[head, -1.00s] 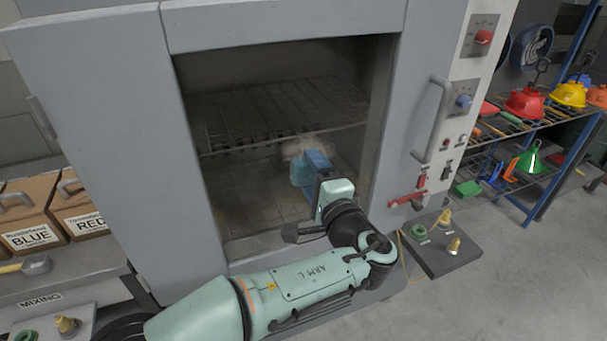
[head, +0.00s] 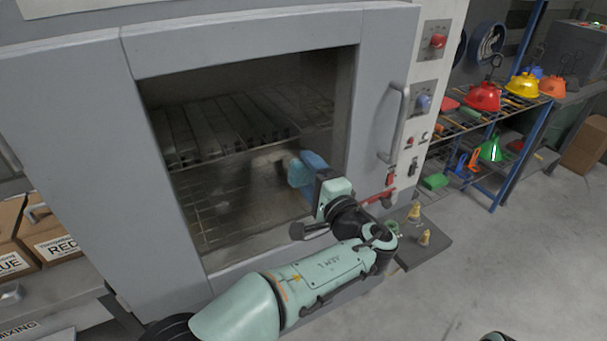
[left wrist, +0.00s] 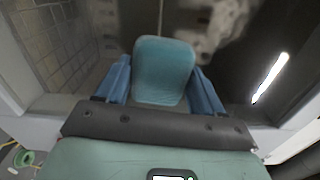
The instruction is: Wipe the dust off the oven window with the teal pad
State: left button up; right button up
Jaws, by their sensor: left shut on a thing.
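The oven window (head: 215,125) is dark glass in a grey door, with racks showing through it. A pale, blurred smudge of dust (head: 264,166) shows left of the pad, and mottled pale patches (left wrist: 200,32) show in the left wrist view. My left gripper (head: 313,166) is shut on the teal pad (head: 298,174), at the right part of the window. In the left wrist view the pad (left wrist: 163,70) sits between the two blue fingers. I cannot tell for sure whether its face touches the glass. My right gripper is out of view.
The door handle (head: 401,120) and a red-handled lever (head: 377,199) stand just right of the window, near my left arm. A dark block with brass fittings (head: 427,248) lies on the right. A shelf rack (head: 470,133) stands farther right, with open floor before it.

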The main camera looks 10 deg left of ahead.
aim_at(282, 163)
pick_arm(q)
jog(key=shift+w+d+p, duration=0.85)
jog(key=shift+d, duration=0.25)
jog(key=shift+r+p, duration=0.75)
jog(key=shift+r, duration=0.45)
jog(key=shift+s+a+f+b, duration=0.2)
jog(key=shift+s+a+b, duration=0.25)
jog(key=shift+a+b, duration=0.45)
jog(key=shift+s+a+r+b, duration=0.15)
jog(key=shift+s+a+b, duration=0.4)
jog(key=shift+b, duration=0.25)
jog(key=shift+s+a+b, duration=0.25)
jog(key=shift+a+b, duration=0.25)
jog(key=shift+s+a+b, duration=0.75)
jog(key=shift+a+b, duration=0.05)
jog(key=shift+a, duration=0.2)
